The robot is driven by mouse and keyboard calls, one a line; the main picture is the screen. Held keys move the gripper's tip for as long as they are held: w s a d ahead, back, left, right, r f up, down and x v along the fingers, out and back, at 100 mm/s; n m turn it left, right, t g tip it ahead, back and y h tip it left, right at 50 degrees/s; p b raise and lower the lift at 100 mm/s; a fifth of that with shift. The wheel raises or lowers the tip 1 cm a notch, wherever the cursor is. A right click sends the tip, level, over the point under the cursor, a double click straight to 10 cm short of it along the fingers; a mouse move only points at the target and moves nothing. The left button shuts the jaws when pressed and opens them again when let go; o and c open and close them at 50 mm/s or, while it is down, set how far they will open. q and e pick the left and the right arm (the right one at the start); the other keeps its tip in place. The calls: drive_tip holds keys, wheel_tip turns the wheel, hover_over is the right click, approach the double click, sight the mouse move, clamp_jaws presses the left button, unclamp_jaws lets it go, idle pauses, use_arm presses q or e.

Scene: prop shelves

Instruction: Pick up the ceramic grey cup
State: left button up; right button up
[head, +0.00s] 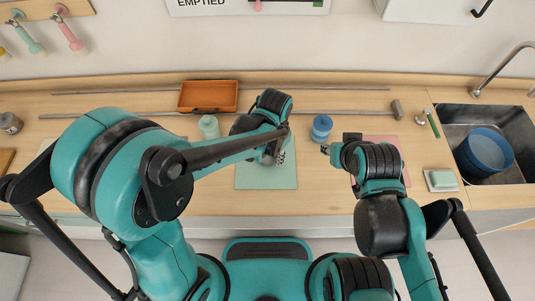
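My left gripper (279,156) is over the pale green mat (267,180) at the middle of the counter, pointing down. Its wrist and arm cover most of what is beneath it. A small greyish shape shows at its fingers, and I cannot tell whether it is the cup or part of the gripper. I cannot tell how far the fingers are open. My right gripper (326,149) is by the front of the blue container, its fingers small and partly hidden by its wrist. A small grey cup-like container (10,122) stands at the far left edge.
A pale green bottle (209,127) and a blue container (321,128) stand behind the mat. An orange tray (208,96) is farther back. A sink (480,120) with a blue bowl (487,150) and a green-white sponge or box (441,180) are at right.

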use_arm(q)
clamp_jaws()
